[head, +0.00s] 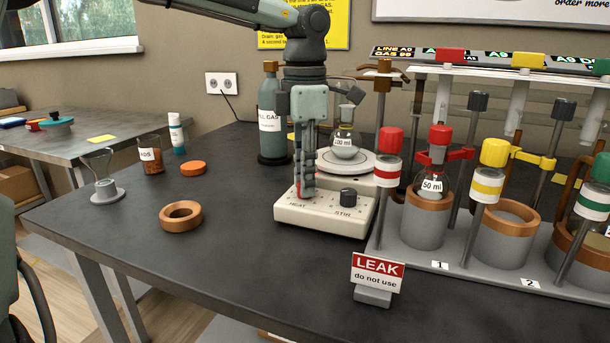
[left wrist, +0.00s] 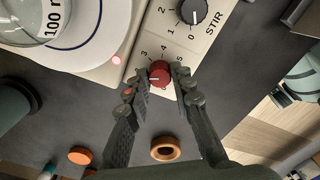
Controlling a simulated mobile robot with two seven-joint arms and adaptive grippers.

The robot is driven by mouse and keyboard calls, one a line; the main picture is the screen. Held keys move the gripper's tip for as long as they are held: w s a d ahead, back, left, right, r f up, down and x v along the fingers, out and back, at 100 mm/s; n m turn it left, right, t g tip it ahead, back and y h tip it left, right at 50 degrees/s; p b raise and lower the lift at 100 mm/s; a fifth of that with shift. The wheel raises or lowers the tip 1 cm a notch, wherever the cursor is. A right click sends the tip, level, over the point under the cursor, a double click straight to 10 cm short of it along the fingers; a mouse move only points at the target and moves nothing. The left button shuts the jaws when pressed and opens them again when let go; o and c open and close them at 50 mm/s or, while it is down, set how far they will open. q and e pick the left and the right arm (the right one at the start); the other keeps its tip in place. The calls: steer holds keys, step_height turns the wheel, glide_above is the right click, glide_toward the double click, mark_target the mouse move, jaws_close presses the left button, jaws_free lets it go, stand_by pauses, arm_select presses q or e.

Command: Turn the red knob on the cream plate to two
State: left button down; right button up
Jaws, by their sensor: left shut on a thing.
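The cream plate (head: 322,218) is the front of a hot plate with a HEAT knob and a STIR knob. The red knob (left wrist: 159,73) is the HEAT one, mostly hidden by my fingers in the head view. My left gripper (head: 304,192) comes down from above and its fingers close on both sides of the red knob, seen in the left wrist view (left wrist: 161,82). The knob's white mark points left in that view, below the printed 3. The digit it faces is hidden by a finger; 3, 4 and 5 show. My right gripper is not in view.
The black STIR knob (head: 348,197) stands just right of the gripper. A 100 ml flask (head: 346,142) sits on the round plate behind, beside a gas bottle (head: 272,118). A LEAK sign (head: 377,277) and a bottle rack (head: 440,262) stand at right. The front left bench is mostly clear.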

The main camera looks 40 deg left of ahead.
arm_select(q)
steer(key=c, duration=1.3)
jaws_free()
step_height(320, 180, up, 12)
steer(key=shift+f, duration=0.1)
